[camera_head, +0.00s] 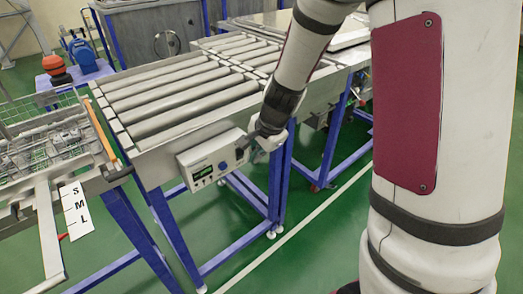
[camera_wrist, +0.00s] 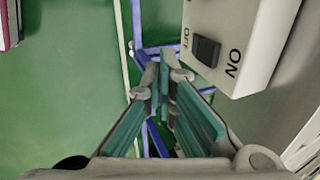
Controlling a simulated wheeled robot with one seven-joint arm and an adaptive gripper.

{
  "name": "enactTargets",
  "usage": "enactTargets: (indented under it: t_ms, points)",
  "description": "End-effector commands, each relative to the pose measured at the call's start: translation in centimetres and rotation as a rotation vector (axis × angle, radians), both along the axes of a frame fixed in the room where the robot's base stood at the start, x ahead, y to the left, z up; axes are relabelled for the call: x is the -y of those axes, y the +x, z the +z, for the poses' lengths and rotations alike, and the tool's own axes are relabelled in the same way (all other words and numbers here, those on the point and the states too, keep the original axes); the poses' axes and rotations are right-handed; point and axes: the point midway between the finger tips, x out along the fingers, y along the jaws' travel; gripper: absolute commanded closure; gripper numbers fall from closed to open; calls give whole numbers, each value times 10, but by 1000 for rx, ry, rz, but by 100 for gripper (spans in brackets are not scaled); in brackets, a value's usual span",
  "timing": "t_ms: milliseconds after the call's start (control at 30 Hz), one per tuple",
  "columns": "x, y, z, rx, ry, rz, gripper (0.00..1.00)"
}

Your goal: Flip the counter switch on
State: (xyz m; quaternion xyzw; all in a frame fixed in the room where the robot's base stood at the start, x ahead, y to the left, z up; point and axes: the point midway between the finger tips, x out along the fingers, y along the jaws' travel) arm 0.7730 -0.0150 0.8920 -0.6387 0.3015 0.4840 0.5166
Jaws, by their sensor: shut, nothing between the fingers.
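In the wrist view, the counter's pale end face (camera_wrist: 240,30) is at the upper right. A black rocker switch (camera_wrist: 206,50) sits there between the OFF and ON labels. I cannot tell which side is pressed. My gripper (camera_wrist: 163,75) is shut and empty, its tips below and left of the switch in the picture and apart from it. In the head view my gripper (camera_head: 246,145) is at the counter's right end.
The roller conveyor (camera_head: 180,90) stands on blue legs behind the counter. A wire basket (camera_head: 50,140) and an S M L label (camera_head: 75,209) are at the left. Green floor (camera_head: 300,245) in front is clear.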

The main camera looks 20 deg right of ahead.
Motion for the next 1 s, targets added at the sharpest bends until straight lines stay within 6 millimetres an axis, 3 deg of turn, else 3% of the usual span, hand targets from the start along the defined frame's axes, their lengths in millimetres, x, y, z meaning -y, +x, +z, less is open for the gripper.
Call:
enactTargets:
  t_ms: [100,300,1000]
  points:
    - [-7,15,4,3,-1,6,100]
    - [-10,27,4,2,-1,4,100]
    - [-13,34,10,-52,-11,5,100]
